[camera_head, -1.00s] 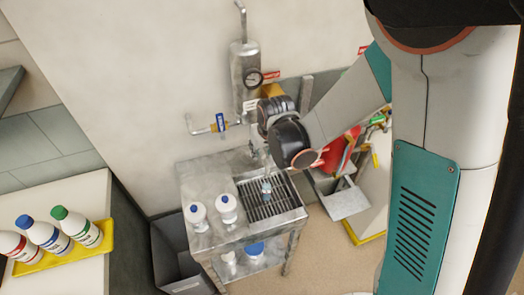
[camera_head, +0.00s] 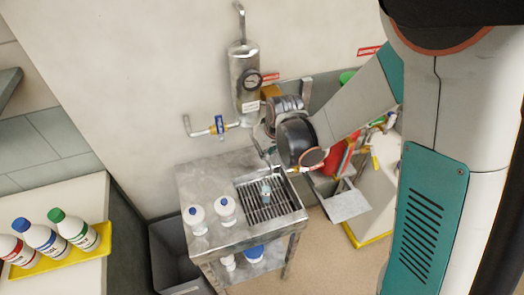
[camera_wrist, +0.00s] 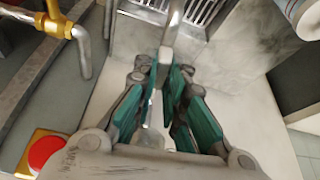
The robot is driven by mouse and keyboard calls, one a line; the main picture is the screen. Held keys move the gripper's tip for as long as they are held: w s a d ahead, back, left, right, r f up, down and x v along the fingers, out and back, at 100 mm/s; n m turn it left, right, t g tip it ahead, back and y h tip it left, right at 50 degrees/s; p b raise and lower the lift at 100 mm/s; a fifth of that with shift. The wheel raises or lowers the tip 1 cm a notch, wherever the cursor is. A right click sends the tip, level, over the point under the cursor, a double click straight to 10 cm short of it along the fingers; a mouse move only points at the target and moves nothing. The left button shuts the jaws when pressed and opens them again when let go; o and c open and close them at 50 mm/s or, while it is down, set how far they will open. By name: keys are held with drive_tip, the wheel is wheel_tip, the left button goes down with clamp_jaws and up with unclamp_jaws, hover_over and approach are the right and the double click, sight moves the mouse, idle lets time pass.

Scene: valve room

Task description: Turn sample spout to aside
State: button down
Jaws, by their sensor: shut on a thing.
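The sample spout is a thin metal pipe; in the wrist view it (camera_wrist: 174,35) runs up from between my teal fingers towards the drain grate. My gripper (camera_wrist: 166,82) is shut on this spout, with a finger pad on each side. In the head view my gripper (camera_head: 268,150) is at the wall pipework, above the back of the steel sink stand (camera_head: 205,180). My dark wrist hides most of the spout and the grip there.
A small bottle (camera_head: 266,191) stands on the drain grate (camera_head: 281,206). Two white bottles stand left of it on the steel top. A gauge cylinder (camera_head: 244,72) and a blue-tagged valve (camera_head: 219,124) are on the wall. A red button (camera_wrist: 45,152) shows in the wrist view.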

drive_tip(key=shift+w+d+n+g+y+b, duration=0.3)
drive_tip(key=shift+w+d+n, duration=0.35)
drive_tip(key=shift+n, duration=0.3)
drive_tip(key=shift+w+d+n+g+y+b, duration=0.15)
drive_tip(key=shift+w+d+n+y+b, duration=0.25)
drive_tip(key=shift+d+n, duration=0.4)
drive_tip(key=shift+w+d+n+g+y+b, duration=0.25)
drive_tip(key=shift+w+d+n+b, duration=0.25)
drive_tip(key=shift+n, duration=0.55)
drive_tip(key=shift+d, duration=0.15)
drive_tip(key=c, duration=1.6)
unclamp_jaws()
drive_tip(key=shift+c, duration=0.2)
drive_tip(key=v, duration=1.2)
drive_tip(key=shift+w, duration=0.1)
drive_tip(key=shift+c, duration=0.3)
